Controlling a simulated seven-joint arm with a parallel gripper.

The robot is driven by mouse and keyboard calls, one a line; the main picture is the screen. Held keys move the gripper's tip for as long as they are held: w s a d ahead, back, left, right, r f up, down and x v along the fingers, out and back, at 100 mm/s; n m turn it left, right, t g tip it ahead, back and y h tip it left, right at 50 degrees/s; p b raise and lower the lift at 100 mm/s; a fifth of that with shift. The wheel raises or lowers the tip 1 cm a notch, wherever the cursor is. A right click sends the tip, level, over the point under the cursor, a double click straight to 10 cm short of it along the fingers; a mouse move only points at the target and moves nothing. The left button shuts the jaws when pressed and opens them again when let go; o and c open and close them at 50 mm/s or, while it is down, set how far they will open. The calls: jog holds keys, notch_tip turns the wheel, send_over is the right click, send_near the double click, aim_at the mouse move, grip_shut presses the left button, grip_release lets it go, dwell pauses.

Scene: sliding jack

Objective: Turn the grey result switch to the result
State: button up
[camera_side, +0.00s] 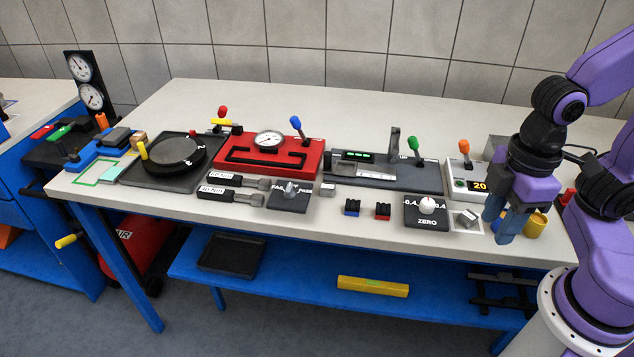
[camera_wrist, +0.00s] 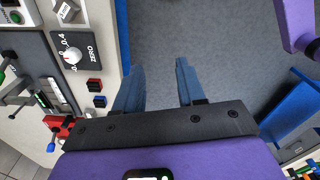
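The grey result switch (camera_side: 290,189) sits on a dark square plate with white lettering, FAIL at its left and a partly hidden word at its right, near the front edge of the bench in the side view. Its pointer stands up from the plate; which mark it points to is too small to tell. I cannot make it out in the wrist view. My gripper (camera_side: 502,220) is far to its right, above the bench's right front end. In the wrist view my gripper (camera_wrist: 157,78) has two blue fingers apart, with only floor between them. It is open and empty.
The white zero knob (camera_side: 427,206) stands between the switch and my gripper; it also shows in the wrist view (camera_wrist: 73,55). A blue block (camera_side: 352,207) and a red block (camera_side: 382,211) lie nearer the switch. The red gauge box (camera_side: 268,157) is behind.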

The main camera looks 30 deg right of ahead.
jog(key=w+a+r+m, duration=0.4)
jog(key=w+a+m, duration=0.2)
jog(key=w+a, duration=0.45)
jog(key=m, duration=1.5)
send_over(289, 187)
notch_tip(289, 187, down, 18)
jog(key=shift+f, duration=0.15)
grip_shut()
